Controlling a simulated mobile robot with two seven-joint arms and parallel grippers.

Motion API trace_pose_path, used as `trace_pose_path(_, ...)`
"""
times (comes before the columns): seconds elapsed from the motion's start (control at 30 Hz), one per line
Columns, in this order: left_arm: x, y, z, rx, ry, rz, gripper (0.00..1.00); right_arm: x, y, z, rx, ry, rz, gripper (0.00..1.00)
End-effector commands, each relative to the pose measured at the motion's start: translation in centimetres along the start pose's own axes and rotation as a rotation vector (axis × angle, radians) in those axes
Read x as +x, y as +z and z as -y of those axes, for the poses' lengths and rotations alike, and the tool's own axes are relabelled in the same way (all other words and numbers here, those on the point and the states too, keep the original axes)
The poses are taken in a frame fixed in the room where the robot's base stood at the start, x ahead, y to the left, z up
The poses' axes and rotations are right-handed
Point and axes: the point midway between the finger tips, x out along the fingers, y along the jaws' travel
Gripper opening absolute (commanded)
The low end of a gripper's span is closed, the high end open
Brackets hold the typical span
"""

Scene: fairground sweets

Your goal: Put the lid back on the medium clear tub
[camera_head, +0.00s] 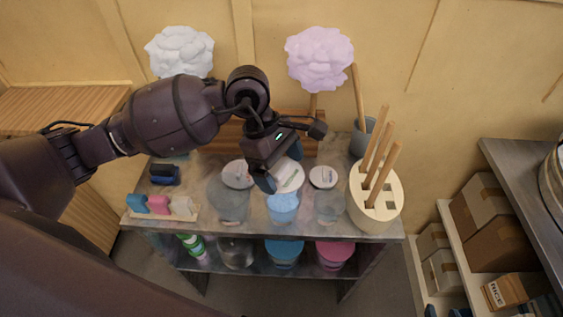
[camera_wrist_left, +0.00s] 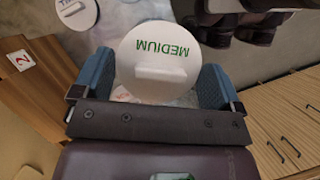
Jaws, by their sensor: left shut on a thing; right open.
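My left gripper (camera_head: 277,176) is shut on a white round lid (camera_head: 291,177). In the left wrist view the lid (camera_wrist_left: 157,60) shows green MEDIUM lettering and a raised grip bar, between the blue fingers of my gripper (camera_wrist_left: 155,82). The lid is close behind and above a middle clear tub with blue contents (camera_head: 283,209). Clear tubs stand left (camera_head: 228,203) and right (camera_head: 329,208) of it. I cannot read size marks on the tubs. The gripper hides part of the lid in the head view.
Two other white lids lie behind the tubs, left (camera_head: 238,174) and right (camera_head: 323,177). A cream holder with wooden sticks (camera_head: 375,205) stands at the right end. Coloured items sit in a tray (camera_head: 150,215) at front left. Lidded tubs (camera_head: 285,252) fill the lower shelf.

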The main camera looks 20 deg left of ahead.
Motion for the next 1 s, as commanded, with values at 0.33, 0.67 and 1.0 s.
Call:
trace_pose_path(0.33,2.2,-0.9,0.0,-0.004,-0.002,0.001,0.69,0.0,1.8,0.2,0.009,0.002,0.021,0.43)
trace_pose_path(0.67,4.7,-2.0,0.0,-0.003,-0.002,0.000,0.69,1.0,3.2,0.5,0.007,-0.001,0.028,0.43)
trace_pose_path(1.0,5.7,-2.4,0.0,-0.003,0.001,0.000,0.69,1.6,3.9,0.6,0.004,-0.004,0.032,0.43)
